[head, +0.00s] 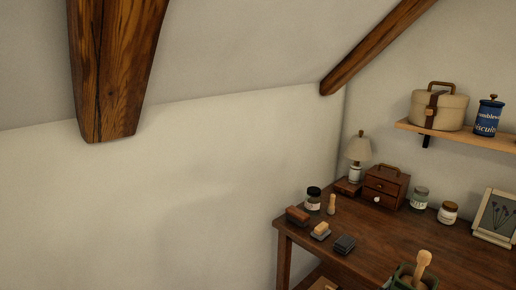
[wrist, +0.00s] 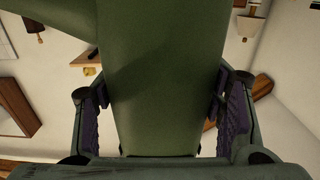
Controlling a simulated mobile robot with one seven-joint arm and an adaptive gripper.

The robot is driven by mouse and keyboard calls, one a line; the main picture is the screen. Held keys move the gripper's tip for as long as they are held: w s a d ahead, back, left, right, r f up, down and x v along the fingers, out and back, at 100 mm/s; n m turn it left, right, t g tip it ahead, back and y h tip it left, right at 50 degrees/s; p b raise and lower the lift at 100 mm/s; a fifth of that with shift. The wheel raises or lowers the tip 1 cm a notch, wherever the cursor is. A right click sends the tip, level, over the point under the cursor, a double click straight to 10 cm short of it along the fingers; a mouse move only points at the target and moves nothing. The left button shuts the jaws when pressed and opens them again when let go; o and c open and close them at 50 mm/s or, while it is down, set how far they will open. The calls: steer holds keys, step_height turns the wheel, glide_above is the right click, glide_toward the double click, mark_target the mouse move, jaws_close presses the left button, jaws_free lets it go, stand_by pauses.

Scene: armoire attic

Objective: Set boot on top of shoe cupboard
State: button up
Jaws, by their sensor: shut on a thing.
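A green boot (wrist: 160,70) fills the middle of the wrist view, with a part of it reaching to the upper left. My gripper (wrist: 160,114) is shut on it, one dark purple-padded finger on each side. The boot's far end runs out of the picture, so I cannot tell its full shape or tilt. I see nothing that I can surely name as the shoe cupboard.
A dark wooden table (head: 400,245) at the right of the head view bears a lamp (head: 357,150), a small drawer box (head: 386,186), jars and brushes. A wall shelf (head: 460,134) holds a case and a blue tin. A beam (head: 115,70) hangs at upper left.

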steer(key=w+a+f+n+t+y+b, duration=0.25)
steer(key=w+a+f, duration=0.45)
steer(key=f, duration=0.4)
steer(key=w+a+f+n+t+y+b, duration=0.1)
steer(key=w+a+f+n+t+y, duration=0.15)
steer(key=w+a+f, duration=0.5)
steer(key=w+a+f+n+y+b, duration=0.1)
steer(key=a+f+y, duration=0.3)
steer(key=a+f, duration=0.5)
steer(key=w+a+f+n+t+y+b, duration=0.1)
steer(key=a+f+n+y, duration=0.3)
steer(key=a+f, duration=0.6)
step_height(320, 180, down, 6)
steer(key=shift+a+r+y+b, duration=0.1)
steer(key=shift+a+y+b, duration=0.1)
steer(key=shift+y+b, duration=0.35)
steer(key=shift+d, duration=0.1)
